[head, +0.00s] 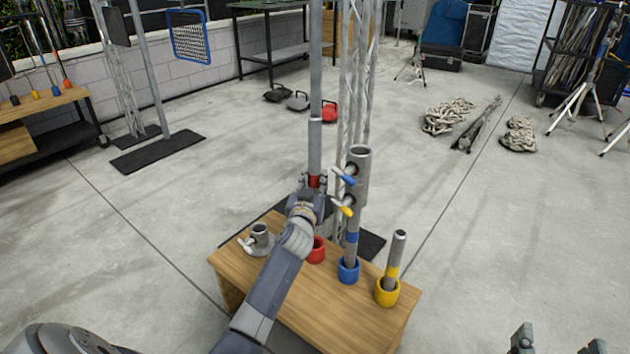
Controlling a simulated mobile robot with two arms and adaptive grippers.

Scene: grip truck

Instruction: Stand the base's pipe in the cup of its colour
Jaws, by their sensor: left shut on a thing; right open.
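My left gripper (306,200) is shut on a long grey pipe (315,148) with a red band, which stands nearly upright. The pipe's lower end is hidden by my gripper and wrist. The red cup (317,252) is on the wooden table just below, partly behind my arm; I cannot tell whether the pipe reaches it. A blue-banded pipe (352,225) stands in the blue cup (348,274). A short yellow-banded pipe (396,255) stands in the yellow cup (388,295). My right gripper (560,344) is open and empty at the bottom right, apart from the table.
The small wooden table (340,322) has a grey socket (260,236) with a pale wing handle at its left end. A lattice truss (357,90) rises behind. Open floor lies right; ropes (448,115) lie farther back.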

